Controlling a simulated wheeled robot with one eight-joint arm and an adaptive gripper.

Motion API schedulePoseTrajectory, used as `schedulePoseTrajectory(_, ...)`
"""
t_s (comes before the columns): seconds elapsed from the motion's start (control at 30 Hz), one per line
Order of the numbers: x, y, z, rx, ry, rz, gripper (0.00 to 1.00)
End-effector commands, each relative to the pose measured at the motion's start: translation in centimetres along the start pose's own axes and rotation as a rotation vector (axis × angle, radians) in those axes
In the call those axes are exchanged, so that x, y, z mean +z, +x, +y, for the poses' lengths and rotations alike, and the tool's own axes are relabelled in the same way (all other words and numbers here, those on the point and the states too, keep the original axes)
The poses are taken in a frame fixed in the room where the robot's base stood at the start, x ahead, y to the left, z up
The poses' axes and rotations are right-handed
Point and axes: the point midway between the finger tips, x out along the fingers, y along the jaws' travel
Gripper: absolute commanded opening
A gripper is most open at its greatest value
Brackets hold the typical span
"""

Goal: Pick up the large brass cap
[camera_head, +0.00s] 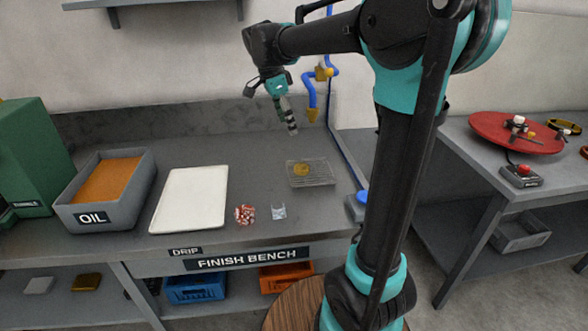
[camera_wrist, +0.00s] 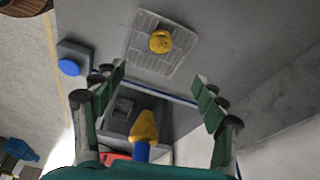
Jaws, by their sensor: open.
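A brass-yellow round cap (camera_head: 301,170) lies on a wire rack (camera_head: 322,178) on the bench. In the wrist view the cap (camera_wrist: 160,41) shows as a domed yellow piece on the rack (camera_wrist: 137,54), beyond my fingertips. My gripper (camera_head: 291,128) is above the bench, behind and above the rack in the head view, and apart from the cap. In the wrist view my gripper (camera_wrist: 158,83) has its two fingers wide apart with nothing between them. The cap's underside is hidden.
A blue hose with a yellow nozzle (camera_head: 312,106) hangs close to my gripper; the nozzle (camera_wrist: 144,127) shows in the wrist view. A white tray (camera_head: 190,198), an oil bin (camera_head: 128,205), a red-and-white piece (camera_head: 245,214) and a small clear piece (camera_head: 279,211) stand left of the rack.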

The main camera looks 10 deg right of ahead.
Motion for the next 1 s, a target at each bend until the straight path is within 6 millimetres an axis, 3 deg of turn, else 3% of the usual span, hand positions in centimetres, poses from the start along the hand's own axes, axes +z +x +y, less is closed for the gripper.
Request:
schedulePoseTrajectory(0.5, -0.1, 9.4, 0.0, 0.001, 0.002, 0.001, 0.71)
schedulePoseTrajectory(0.87, -0.1, 12.5, 0.0, 0.001, 0.002, 0.001, 0.71)
schedulePoseTrajectory(1.0, -0.2, 14.4, -0.1, 0.001, 0.002, 0.001, 0.71)
